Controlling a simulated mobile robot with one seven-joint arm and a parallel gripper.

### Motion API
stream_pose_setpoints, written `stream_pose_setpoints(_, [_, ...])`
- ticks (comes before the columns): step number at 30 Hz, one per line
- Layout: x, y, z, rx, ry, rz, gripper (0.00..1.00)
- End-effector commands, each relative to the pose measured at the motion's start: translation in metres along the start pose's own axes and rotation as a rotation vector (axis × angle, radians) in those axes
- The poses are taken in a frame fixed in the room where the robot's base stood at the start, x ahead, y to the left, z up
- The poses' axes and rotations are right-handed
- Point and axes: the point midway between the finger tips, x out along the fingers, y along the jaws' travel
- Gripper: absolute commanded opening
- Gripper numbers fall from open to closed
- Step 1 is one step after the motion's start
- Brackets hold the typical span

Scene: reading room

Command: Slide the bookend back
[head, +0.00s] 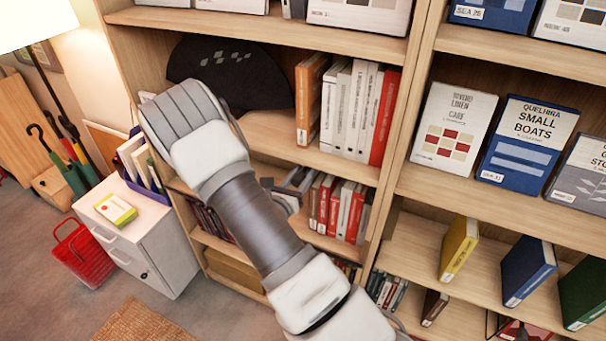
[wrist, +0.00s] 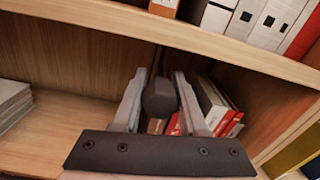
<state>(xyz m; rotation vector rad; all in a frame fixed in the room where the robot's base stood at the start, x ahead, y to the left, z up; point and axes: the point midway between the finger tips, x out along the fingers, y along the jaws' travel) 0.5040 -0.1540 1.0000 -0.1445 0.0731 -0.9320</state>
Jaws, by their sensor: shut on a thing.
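In the head view my gripper (head: 290,190) is at the lower shelf, left of the row of red and white books (head: 338,208). My arm hides much of that shelf, and I cannot make out the bookend clearly there.
A shelf board (wrist: 190,40) with books runs above my gripper. A grey stack (wrist: 12,103) lies on the left, with bare shelf between. In the head view a white cabinet (head: 150,240) and a red basket (head: 80,255) stand at the left. An upright divider (head: 408,120) is at the right.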

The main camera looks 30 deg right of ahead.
Motion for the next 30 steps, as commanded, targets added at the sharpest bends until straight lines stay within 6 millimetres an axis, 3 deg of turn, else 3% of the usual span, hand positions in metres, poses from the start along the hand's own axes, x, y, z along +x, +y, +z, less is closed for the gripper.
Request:
stream_pose_setpoints(1, [-0.0001, -0.0003, 0.0000, 0.000, 0.000, -0.001, 0.10])
stream_pose_setpoints(3, [-0.0001, -0.0004, 0.0000, 0.000, 0.000, -0.001, 0.00])
stream_pose_setpoints(30, [-0.0002, -0.0008, 0.0000, 0.000, 0.000, -0.002, 0.00])
